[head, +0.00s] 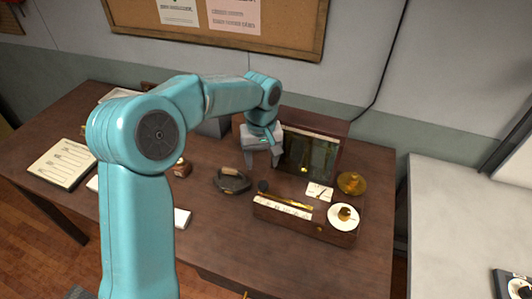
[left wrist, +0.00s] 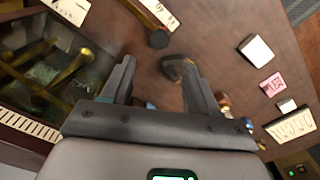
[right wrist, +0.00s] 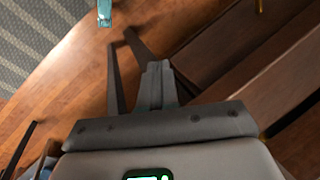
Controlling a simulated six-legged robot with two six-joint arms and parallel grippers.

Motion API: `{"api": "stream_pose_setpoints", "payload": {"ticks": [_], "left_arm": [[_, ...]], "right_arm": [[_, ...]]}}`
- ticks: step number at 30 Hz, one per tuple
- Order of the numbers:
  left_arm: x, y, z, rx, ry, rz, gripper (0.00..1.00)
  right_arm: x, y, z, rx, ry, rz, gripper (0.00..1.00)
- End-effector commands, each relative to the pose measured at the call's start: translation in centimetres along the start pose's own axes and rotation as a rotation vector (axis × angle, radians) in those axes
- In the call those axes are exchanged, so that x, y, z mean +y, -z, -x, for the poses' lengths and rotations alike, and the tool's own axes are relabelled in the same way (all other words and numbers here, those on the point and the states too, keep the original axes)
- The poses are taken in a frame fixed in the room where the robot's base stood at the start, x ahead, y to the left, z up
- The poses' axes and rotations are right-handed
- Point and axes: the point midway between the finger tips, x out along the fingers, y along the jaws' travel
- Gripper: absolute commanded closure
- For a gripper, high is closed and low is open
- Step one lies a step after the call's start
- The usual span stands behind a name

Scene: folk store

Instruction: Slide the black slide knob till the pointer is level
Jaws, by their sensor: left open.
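The black slide knob (head: 262,186) sits at the left end of a brass bar on a wooden balance box (head: 318,227). The knob also shows in the left wrist view (left wrist: 159,39), just beyond my fingertips. My left gripper (head: 262,164) is open and empty, above and behind the knob, beside the box's upright glass panel (head: 310,152). It also shows in its wrist view (left wrist: 153,62). Brass parts show behind the glass, but I cannot tell the pointer or its tilt. My right gripper (right wrist: 155,70) is shut and empty, away from the box.
A dark flat iron (head: 232,181) stands just left of the box. A brass dish (head: 351,183) and a white pan (head: 343,216) with a brass weight are at the box's right. The table front is partly clear.

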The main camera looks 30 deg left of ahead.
Motion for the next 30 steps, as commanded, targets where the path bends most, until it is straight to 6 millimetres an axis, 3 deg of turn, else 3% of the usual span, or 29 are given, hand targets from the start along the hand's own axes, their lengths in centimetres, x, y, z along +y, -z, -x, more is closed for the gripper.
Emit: {"api": "stream_pose_setpoints", "payload": {"ticks": [8,30], "left_arm": [[-0.3,-0.5,-1.7,-0.001,0.0,0.003,0.4],[-0.2,-0.1,-9.2,-0.001,0.0,-0.002,0.4]], "right_arm": [[0.4,0.0,-1.0,0.0,0.0,-0.001,1.0],[2.1,0.1,-5.9,0.0,0.0,0.0,1.0]]}}
